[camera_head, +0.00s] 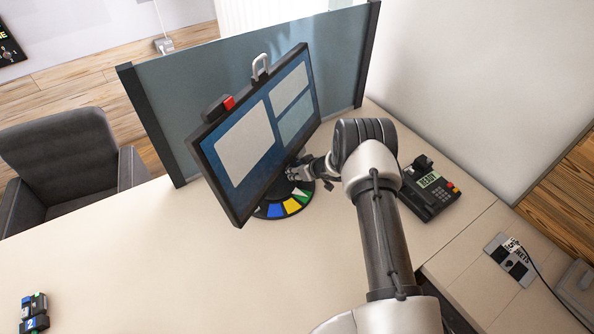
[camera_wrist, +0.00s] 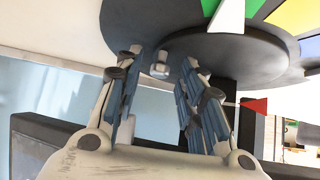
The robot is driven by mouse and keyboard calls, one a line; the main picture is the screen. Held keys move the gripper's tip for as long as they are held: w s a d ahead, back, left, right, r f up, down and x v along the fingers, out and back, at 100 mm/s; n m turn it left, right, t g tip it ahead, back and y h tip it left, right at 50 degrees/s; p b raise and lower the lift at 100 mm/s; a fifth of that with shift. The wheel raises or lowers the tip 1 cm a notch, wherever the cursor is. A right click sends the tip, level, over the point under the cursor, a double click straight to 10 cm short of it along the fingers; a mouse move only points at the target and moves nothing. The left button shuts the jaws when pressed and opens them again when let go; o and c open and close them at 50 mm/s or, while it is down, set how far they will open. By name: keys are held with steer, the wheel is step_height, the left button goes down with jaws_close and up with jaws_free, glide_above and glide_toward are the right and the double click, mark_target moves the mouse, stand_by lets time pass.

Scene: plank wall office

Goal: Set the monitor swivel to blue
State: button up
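The monitor (camera_head: 258,135) stands on the desk, turned at an angle, its lit screen facing left and front. A round black swivel base (camera_head: 270,211) with blue, yellow, green and white sectors shows under it. In the wrist view, part of the coloured dial (camera_wrist: 292,15) is at the upper right, with a white wedge beside green. My gripper (camera_head: 302,173) is low at the monitor's right side, by the base. In the wrist view its fingers (camera_wrist: 160,95) are apart, with a small metal peg (camera_wrist: 160,69) beyond the gap; contact is unclear. A red pointed piece (camera_wrist: 255,106) shows right of the fingers.
A handle (camera_head: 260,67) and a red-ended block (camera_head: 222,105) top the monitor. A partition (camera_head: 175,90) stands behind it. A desk phone (camera_head: 430,190) is right of my arm. Small blue-and-black items (camera_head: 34,312) lie front left. The desk's left middle is clear.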

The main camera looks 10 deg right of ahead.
jaws_close()
stand_by(0.6)
